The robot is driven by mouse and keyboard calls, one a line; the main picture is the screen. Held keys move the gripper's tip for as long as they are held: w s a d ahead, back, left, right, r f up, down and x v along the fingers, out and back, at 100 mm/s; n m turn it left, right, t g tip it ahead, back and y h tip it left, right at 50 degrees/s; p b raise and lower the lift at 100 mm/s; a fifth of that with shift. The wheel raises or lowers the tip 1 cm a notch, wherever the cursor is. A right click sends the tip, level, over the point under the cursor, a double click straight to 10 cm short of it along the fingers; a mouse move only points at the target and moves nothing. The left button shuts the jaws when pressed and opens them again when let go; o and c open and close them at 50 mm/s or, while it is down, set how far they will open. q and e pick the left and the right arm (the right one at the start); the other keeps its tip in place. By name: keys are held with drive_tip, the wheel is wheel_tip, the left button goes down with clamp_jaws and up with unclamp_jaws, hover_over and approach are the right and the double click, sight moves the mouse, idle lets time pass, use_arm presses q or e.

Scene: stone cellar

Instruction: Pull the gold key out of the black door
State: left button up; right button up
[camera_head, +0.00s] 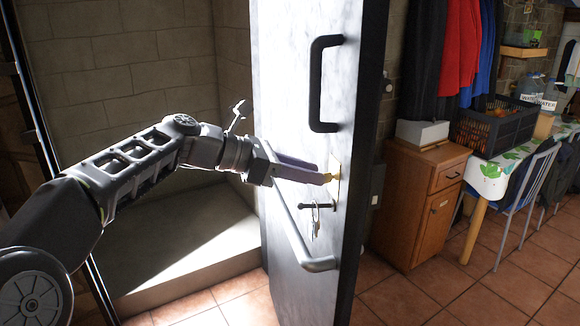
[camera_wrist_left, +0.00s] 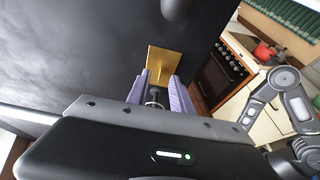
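The black door (camera_head: 290,60) stands upright in the middle of the head view, with a gold plate (camera_head: 336,180) on its face. A small gold piece, apparently the gold key (camera_head: 328,178), shows at the plate beside a fingertip. My left gripper (camera_head: 322,174) reaches in from the left with its purple fingers apart. In the left wrist view the fingers (camera_wrist_left: 161,76) are spread, with the gold plate (camera_wrist_left: 165,60) just beyond them. The key is not distinct there, and I cannot tell whether the fingers touch it. My right gripper is not in view.
A black pull handle (camera_head: 318,85) is above the plate. A wooden cabinet (camera_head: 420,205) and a table (camera_head: 492,178) stand at right. Tiled floor (camera_head: 470,285) is clear in front.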

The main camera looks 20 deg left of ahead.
use_arm(q)
drive_tip(key=shift+x, duration=1.15)
drive_tip(key=shift+a, duration=0.1)
clamp_jaws()
drive_tip(key=shift+s+a, duration=0.1)
idle(1.0)
drive_tip(key=shift+s+a, duration=0.4)
drive_tip(key=shift+a, duration=0.25)
drive_tip(key=shift+s+a, duration=0.45)
drive_tip(key=shift+a, duration=0.2)
drive_tip(key=s+a+p, duration=0.1)
drive_tip(key=s+a, duration=0.3)
drive_tip(key=a, duration=0.1)
drive_tip(key=shift+a, duration=0.4)
